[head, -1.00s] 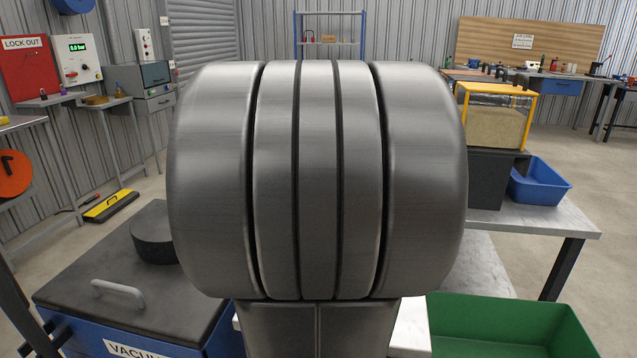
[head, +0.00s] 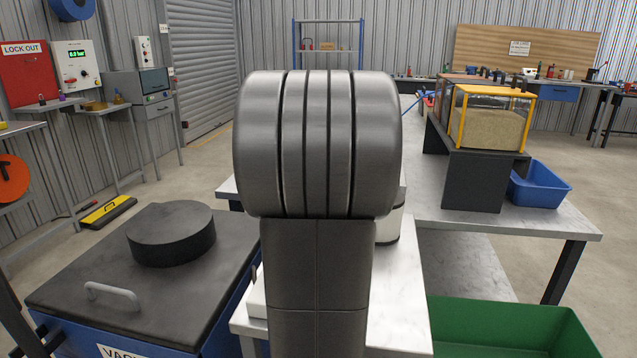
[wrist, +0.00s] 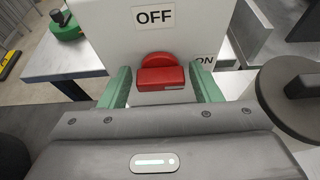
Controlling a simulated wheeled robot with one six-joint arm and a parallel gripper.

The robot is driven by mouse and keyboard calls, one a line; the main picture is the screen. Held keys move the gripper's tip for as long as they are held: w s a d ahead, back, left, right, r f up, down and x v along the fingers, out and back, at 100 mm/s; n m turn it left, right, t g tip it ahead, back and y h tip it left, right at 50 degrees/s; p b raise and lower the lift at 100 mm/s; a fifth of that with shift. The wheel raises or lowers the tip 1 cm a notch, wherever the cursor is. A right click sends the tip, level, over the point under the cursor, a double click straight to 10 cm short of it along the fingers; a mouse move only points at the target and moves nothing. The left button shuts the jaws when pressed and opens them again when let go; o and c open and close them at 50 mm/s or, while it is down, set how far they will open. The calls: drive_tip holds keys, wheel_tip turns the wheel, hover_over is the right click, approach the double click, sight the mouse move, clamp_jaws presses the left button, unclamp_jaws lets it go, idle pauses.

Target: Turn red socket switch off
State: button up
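The red switch (wrist: 160,72) is in the wrist view, a round red base with a block-shaped handle on a white panel (wrist: 108,38). A small pale mark shows at the right end of the handle. An OFF label (wrist: 154,17) is above the switch. An ON label (wrist: 204,60) is to its right, partly covered by a finger. My gripper (wrist: 161,76) is open, its green fingers on the left and right of the handle. I cannot tell whether they touch it. In the head view my own arm hides the switch and gripper.
A dark round disc (wrist: 292,98) is close on the right in the wrist view. In the head view, a dark-lidded blue box (head: 70,290) is at left, a green bin (head: 510,325) at lower right, and a yellow-framed case (head: 490,125) on the right bench.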

drive_tip(key=c, duration=0.6)
drive_tip(key=shift+c, duration=0.2)
drive_tip(key=n+h, duration=0.2)
drive_tip(key=n, duration=0.2)
drive_tip(key=a+f+n+t+h, duration=0.1)
drive_tip(key=n+h, duration=0.2)
drive_tip(key=n, duration=0.1)
drive_tip(key=n+h, duration=0.2)
drive_tip(key=n, duration=0.3)
drive_tip(key=shift+w+a+f+t+b, duration=0.1)
drive_tip(key=shift+a+f+t+b, duration=0.1)
drive_tip(key=shift+f+t+b, duration=0.15)
drive_tip(key=shift+o, duration=0.2)
drive_tip(key=shift+n, duration=0.3)
drive_tip(key=shift+c, duration=0.2)
drive_tip(key=o, duration=1)
